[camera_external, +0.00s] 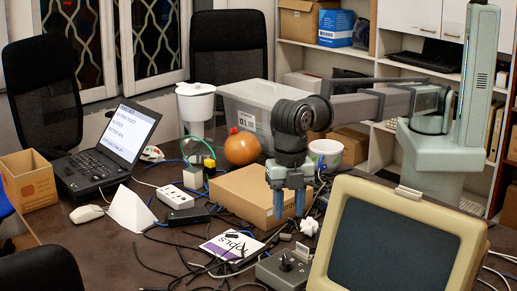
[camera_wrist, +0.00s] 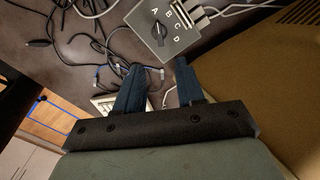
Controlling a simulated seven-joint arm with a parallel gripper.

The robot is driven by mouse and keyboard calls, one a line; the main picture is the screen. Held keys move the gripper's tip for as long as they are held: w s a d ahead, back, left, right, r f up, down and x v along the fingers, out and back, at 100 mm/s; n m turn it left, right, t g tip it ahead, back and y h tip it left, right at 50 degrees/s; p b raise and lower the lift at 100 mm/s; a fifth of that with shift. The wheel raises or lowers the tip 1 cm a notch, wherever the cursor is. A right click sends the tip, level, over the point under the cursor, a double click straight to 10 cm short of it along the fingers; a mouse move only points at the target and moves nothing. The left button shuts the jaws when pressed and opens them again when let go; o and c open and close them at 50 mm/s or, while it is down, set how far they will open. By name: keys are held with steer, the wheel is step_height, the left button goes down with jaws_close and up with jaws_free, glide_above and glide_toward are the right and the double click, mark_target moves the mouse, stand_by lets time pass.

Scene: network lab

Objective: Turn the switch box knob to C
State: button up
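The grey switch box (camera_external: 270,275) sits on the table at the front, left of the beige monitor. Its dark knob (camera_external: 285,263) stands on top. In the wrist view the switch box (camera_wrist: 190,42) is at the top, with letters A, B, C and D around the dark, elongated knob (camera_wrist: 160,32). The knob's long axis runs roughly toward A, but which end is the pointer is hard to tell. My gripper (camera_external: 289,213) points down above and behind the switch box. In the wrist view my gripper (camera_wrist: 158,65) has its two blue fingers apart, with nothing held between them.
The beige monitor (camera_external: 448,220) stands close on the right of the switch box. A flat cardboard box (camera_external: 235,194) lies behind my gripper. Loose dark cables (camera_external: 190,262) and a printed sheet (camera_external: 226,248) lie left of the switch box. A laptop (camera_external: 95,168) is farther left.

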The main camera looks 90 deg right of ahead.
mark_target(286, 259)
step_height(286, 259, down, 13)
steer(key=shift+f, duration=0.1)
stand_by(0.5)
steer(key=shift+c, duration=0.4)
jaws_close()
